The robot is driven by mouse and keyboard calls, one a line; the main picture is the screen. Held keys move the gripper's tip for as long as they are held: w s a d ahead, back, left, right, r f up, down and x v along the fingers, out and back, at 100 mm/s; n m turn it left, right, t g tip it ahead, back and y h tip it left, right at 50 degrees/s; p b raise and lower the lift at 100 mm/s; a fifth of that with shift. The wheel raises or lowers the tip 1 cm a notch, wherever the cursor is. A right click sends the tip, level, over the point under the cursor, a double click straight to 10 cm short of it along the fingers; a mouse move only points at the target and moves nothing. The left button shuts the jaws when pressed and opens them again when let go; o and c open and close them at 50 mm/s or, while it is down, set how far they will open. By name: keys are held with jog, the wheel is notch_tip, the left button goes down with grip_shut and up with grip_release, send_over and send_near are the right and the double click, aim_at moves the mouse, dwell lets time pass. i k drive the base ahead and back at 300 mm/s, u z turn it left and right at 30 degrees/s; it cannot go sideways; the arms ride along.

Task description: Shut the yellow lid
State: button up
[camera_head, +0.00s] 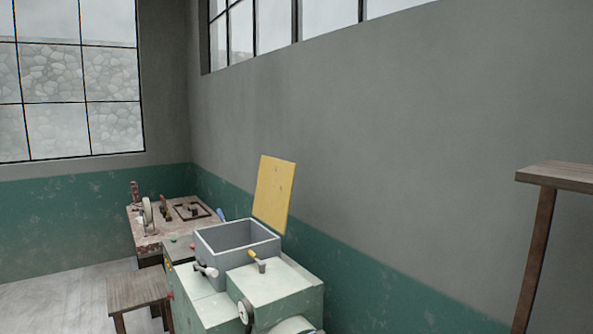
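The yellow lid (273,194) stands raised, close to upright and leaning a little back, at the far right side of an open grey box (236,256). The box is set in the top of a pale green machine (277,286). The top of the box is uncovered, and its grey inner walls show. The lid's lower edge is near the box's back right rim; I cannot make out a hinge. My gripper is not in view.
A small crank (257,262) and a lever (206,270) stick up beside the box. A workbench (160,240) with tools stands behind, a wooden stool (138,291) at left, and a wooden table (560,176) at right. The wall is close behind the lid.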

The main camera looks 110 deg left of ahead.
aim_at(275, 177)
jog(key=u, duration=4.15)
jog(key=i, duration=1.1)
jog(key=u, duration=0.05)
